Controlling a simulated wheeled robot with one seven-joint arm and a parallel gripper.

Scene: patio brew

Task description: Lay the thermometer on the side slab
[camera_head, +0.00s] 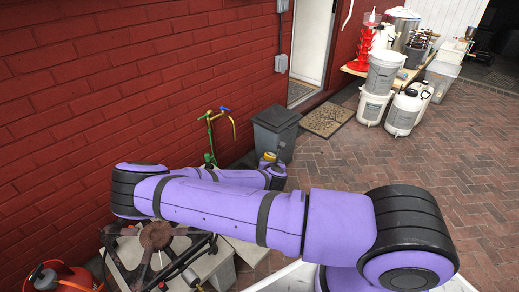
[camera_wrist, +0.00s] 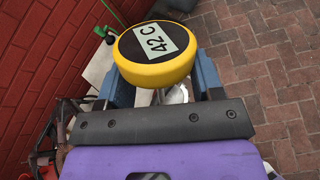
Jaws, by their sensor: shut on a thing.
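The thermometer has a round yellow head with a black face reading "42 C" (camera_wrist: 152,47). It fills the upper middle of the wrist view, its thin metal stem running down between the blue fingers. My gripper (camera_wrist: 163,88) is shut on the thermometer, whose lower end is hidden. In the head view my gripper (camera_head: 270,170) is far out along the wall, with the yellow head (camera_head: 268,157) showing small at its end. A pale slab (camera_head: 246,251) shows partly behind my arm at the lower middle; I cannot tell whether it is the side slab. A pale surface (camera_wrist: 98,68) also shows left of the thermometer in the wrist view.
A burner stand (camera_head: 157,236) and an orange gas cylinder (camera_head: 66,277) are at lower left. A grey bin (camera_head: 276,133) stands just beyond my gripper, and a green tap stand (camera_head: 210,137) by the brick wall. Buckets (camera_head: 384,72) stand at upper right. Open brick paving (camera_head: 460,160) lies right.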

